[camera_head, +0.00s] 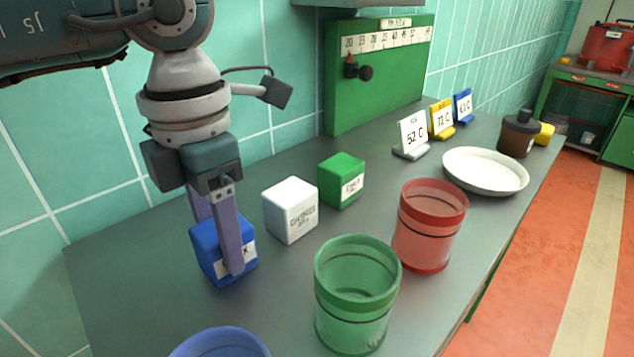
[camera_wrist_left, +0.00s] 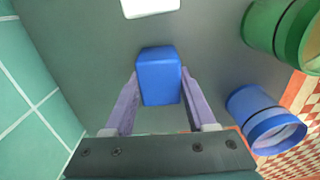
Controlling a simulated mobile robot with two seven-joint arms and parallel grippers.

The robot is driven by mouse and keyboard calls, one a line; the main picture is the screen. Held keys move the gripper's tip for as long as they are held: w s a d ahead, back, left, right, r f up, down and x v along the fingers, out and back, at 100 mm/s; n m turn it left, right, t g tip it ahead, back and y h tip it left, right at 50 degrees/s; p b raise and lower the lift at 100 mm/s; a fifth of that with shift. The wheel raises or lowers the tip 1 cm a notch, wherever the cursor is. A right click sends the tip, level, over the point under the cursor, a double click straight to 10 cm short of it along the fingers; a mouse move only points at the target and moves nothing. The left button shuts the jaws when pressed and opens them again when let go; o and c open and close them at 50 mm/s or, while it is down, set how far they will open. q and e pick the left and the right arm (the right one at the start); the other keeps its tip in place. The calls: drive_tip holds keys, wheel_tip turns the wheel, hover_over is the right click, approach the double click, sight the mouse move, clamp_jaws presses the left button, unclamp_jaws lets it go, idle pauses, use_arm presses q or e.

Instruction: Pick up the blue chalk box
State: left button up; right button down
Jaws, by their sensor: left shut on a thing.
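The blue chalk box (camera_head: 211,263) is at the left of the grey counter in the head view, a blue cube with a white label on its front. My left gripper (camera_head: 220,245) comes down on it from above, with its purple fingers shut on two opposite sides of the box. In the left wrist view the blue box (camera_wrist_left: 159,76) sits between the two fingertips of the left gripper (camera_wrist_left: 160,90). I cannot tell whether the box still touches the counter. My right gripper is in neither view.
A white box (camera_head: 290,210) and a green box (camera_head: 341,181) stand right of the blue box. Green (camera_head: 357,310), red (camera_head: 428,240) and blue (camera_head: 220,345) cups stand in front. A white plate (camera_head: 485,171) and number cards (camera_head: 411,135) are farther right. Tiled wall (camera_head: 285,95) runs behind.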

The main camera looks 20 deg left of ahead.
use_arm(q)
clamp_jaws()
drive_tip(key=shift+r, duration=0.15)
